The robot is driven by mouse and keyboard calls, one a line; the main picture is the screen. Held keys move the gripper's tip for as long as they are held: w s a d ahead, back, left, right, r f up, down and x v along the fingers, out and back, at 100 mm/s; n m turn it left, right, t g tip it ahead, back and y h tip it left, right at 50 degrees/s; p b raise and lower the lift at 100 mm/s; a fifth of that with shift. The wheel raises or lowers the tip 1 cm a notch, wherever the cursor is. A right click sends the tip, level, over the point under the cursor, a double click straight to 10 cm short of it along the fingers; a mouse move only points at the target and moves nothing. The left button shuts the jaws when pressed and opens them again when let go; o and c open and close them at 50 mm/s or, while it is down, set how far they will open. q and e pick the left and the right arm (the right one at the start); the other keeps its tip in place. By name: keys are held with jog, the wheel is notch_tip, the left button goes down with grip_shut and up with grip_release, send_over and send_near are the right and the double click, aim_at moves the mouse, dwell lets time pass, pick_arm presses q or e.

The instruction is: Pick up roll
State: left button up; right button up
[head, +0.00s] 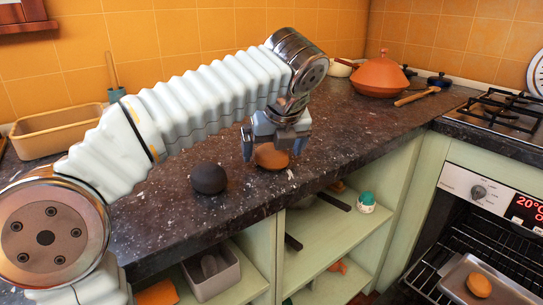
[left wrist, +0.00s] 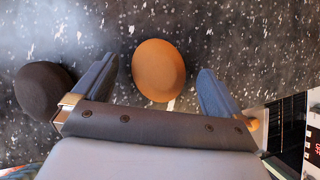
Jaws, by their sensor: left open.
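A round brown roll (head: 271,157) lies on the dark speckled countertop, near its front edge. My left gripper (head: 275,150) is open and above the roll, with its fingers pointing down. In the left wrist view the roll (left wrist: 158,70) shows between and just beyond the two finger tips, and I see no contact. Another similar roll (head: 479,284) sits on a metal tray in the oven at the lower right. My right gripper is in neither view.
A dark round object (head: 208,179) stands on the counter left of the roll; it also shows in the left wrist view (left wrist: 44,90). A tan tray (head: 58,130), an orange lidded pot (head: 380,76) and a stove (head: 505,108) stand further off. Open shelves (head: 325,235) lie below the counter.

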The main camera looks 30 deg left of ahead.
pick_arm(q)
jog(key=shift+w+a+f, duration=0.1)
jog(key=shift+a+f, duration=0.05)
jog(key=shift+f, duration=0.15)
jog(key=c, duration=1.1)
jog(key=shift+c, duration=0.2)
